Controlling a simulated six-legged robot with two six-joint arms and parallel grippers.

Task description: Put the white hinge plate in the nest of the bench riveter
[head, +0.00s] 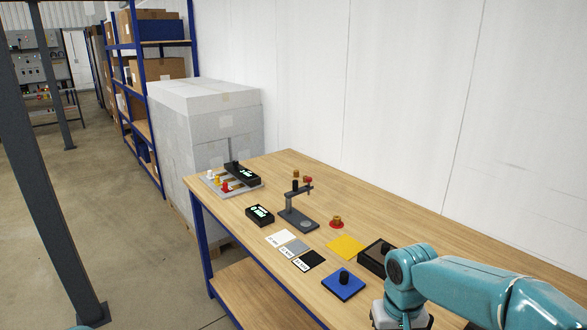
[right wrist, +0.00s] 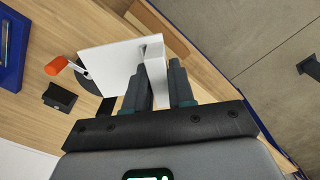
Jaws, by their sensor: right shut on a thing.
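The white hinge plate (right wrist: 105,66) shows in the right wrist view as a flat white panel with a bent upright part between the fingers. My right gripper (right wrist: 162,85) is shut on it, and the plate sticks out to the left of the fingers. In the head view my right arm enters at the lower right; its fingers and the plate are out of sight there. A dark stand that looks like the bench riveter (head: 289,212) is on the wooden bench, with a pale round spot on its base that may be the nest (head: 305,224). My left gripper is not in view.
An orange-tipped lever (right wrist: 57,66) is near the held plate.

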